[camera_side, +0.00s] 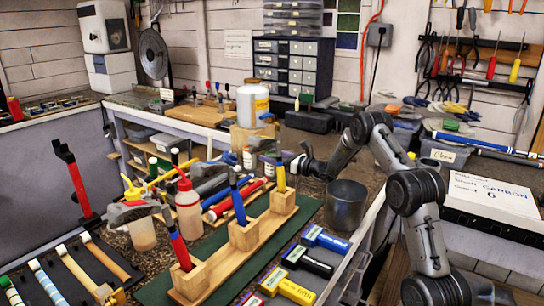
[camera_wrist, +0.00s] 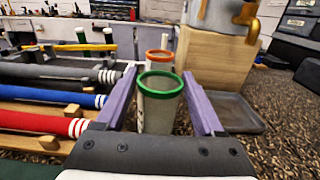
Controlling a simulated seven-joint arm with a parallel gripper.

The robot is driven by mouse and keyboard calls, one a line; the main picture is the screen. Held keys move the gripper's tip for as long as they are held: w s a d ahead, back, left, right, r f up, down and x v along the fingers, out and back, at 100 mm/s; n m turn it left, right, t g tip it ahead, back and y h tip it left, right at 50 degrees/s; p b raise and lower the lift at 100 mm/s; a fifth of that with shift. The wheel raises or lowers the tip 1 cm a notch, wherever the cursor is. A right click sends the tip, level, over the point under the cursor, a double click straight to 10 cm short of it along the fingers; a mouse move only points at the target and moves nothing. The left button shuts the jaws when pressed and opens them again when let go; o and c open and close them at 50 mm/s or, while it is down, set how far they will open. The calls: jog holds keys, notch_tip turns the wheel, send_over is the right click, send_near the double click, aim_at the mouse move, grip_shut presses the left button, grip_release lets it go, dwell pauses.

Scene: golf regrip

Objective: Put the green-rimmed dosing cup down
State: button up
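The green-rimmed dosing cup (camera_wrist: 160,108) is a translucent cup in the middle of the wrist view. It stands upright between the two purple fingers of my gripper (camera_wrist: 160,82), which meet its sides near the rim. Its base is partly hidden by the gripper body, so I cannot tell whether it touches the bench. In the side view my gripper (camera_side: 297,165) is low over the back of the bench, and I cannot make out the cup there. An orange-rimmed cup (camera_wrist: 158,57) stands just behind the green-rimmed one.
To the right in the wrist view are a wooden block (camera_wrist: 210,65) bearing a can and a shallow grey tray (camera_wrist: 238,113). Several club shafts with grips (camera_wrist: 50,93) lie on the left. A dark metal pot (camera_side: 345,205) stands right of my gripper in the side view.

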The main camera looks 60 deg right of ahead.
jog(key=shift+o, duration=1)
jog(key=shift+r, duration=0.15)
jog(key=s, duration=1.2)
